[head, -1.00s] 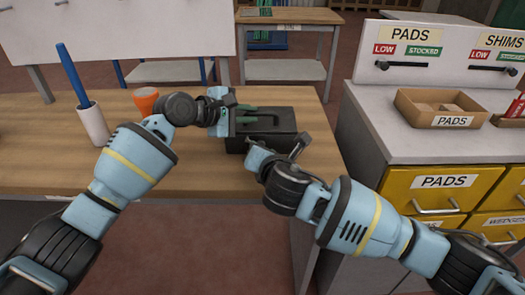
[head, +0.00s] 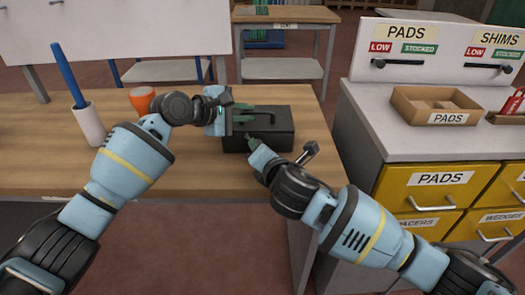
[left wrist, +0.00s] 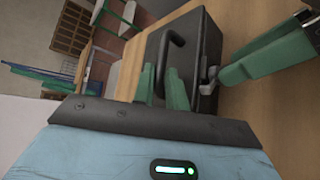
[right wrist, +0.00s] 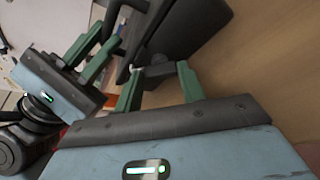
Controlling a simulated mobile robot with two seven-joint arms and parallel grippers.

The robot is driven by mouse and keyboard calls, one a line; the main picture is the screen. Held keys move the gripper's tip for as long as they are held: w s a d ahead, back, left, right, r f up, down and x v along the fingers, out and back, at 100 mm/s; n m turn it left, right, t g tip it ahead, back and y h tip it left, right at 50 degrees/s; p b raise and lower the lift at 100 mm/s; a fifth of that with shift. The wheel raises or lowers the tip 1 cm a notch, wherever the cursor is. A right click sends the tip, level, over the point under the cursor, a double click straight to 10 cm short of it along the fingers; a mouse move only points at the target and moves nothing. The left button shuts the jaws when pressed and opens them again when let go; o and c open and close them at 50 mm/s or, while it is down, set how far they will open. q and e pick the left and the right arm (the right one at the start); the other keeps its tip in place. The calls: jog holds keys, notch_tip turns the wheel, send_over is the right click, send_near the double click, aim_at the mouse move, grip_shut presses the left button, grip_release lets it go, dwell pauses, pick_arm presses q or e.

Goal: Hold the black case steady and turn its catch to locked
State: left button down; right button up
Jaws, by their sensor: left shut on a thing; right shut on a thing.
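The black case (head: 270,130) stands on the wooden bench, its handle on top. My left gripper (head: 240,113) reaches in from the left and is shut on the handle (left wrist: 173,50), which passes between its green fingers (left wrist: 164,90). The case's small grey catch (left wrist: 208,80) is on the side facing my right arm. My right gripper (head: 250,143) is at that side, shut on the catch, which also shows between its fingers in the right wrist view (right wrist: 150,71). The fingers partly cover the catch, so its exact angle is hard to tell.
A white cup with a blue rod (head: 88,122) and an orange cup (head: 141,99) stand left on the bench (head: 35,140). A grey cabinet with yellow drawers (head: 428,187) and a cardboard PADS bin (head: 436,112) is to the right, across a gap.

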jog(key=o, duration=1)
jog(key=v, duration=1.2)
jog(key=shift+d+f, duration=0.1)
jog(key=shift+d, duration=0.05)
jog(key=shift+a+f, duration=0.1)
jog(key=shift+a, duration=0.15)
jog(key=c, duration=0.5)
jog(key=a+n, duration=0.1)
jog(key=a+f+n+h, duration=0.1)
jog(key=w+a+n, duration=0.1)
jog(key=a+n, duration=0.1)
jog(key=shift+f+g+h, duration=0.4)
jog(key=shift+c, duration=0.8)
jog(key=a+n+h, duration=0.1)
jog(key=n+h, duration=0.1)
jog(key=a+n+h, duration=0.1)
jog(key=n+h, duration=0.1)
jog(key=n, duration=0.1)
jog(key=a+r+n+h, duration=0.1)
jog(key=n+h, duration=0.1)
jog(key=n, duration=0.1)
jog(key=shift+w+a+r+t+h, duration=0.1)
jog(key=shift+a+t+h, duration=0.2)
jog(key=shift+a+t, duration=0.1)
